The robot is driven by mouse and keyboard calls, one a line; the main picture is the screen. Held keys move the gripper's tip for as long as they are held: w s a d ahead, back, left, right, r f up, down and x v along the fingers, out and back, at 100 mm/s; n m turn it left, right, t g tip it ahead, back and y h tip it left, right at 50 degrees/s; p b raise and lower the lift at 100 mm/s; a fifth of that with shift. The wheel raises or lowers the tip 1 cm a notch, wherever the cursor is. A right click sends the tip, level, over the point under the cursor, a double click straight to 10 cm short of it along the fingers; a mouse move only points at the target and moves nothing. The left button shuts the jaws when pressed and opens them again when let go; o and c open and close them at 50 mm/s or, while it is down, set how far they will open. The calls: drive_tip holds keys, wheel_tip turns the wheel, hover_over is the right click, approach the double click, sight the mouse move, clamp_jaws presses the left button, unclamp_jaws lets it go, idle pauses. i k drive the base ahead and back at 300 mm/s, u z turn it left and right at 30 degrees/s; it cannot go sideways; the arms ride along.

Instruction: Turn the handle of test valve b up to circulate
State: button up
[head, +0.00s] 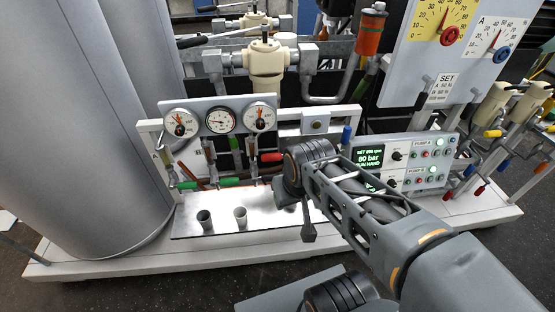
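The small test valves stand under the gauge panel (219,117). The letter B (198,153) is on the frame beside one valve body (210,152). A green handle (198,184) lies nearly level at the foot of that valve, pointing left; I cannot tell for certain that it belongs to valve b. The letter A (158,155) marks the valve at the left end. A red handle (270,158) lies level further right.
Two small cups (204,220) (240,217) stand on the shiny tray (190,232). A big grey drum (85,120) stands at left.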

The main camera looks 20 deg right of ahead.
sight(273, 157)
drive_tip(key=u, duration=2.15)
drive_tip(key=i, duration=0.85)
drive_tip(key=z, duration=2.75)
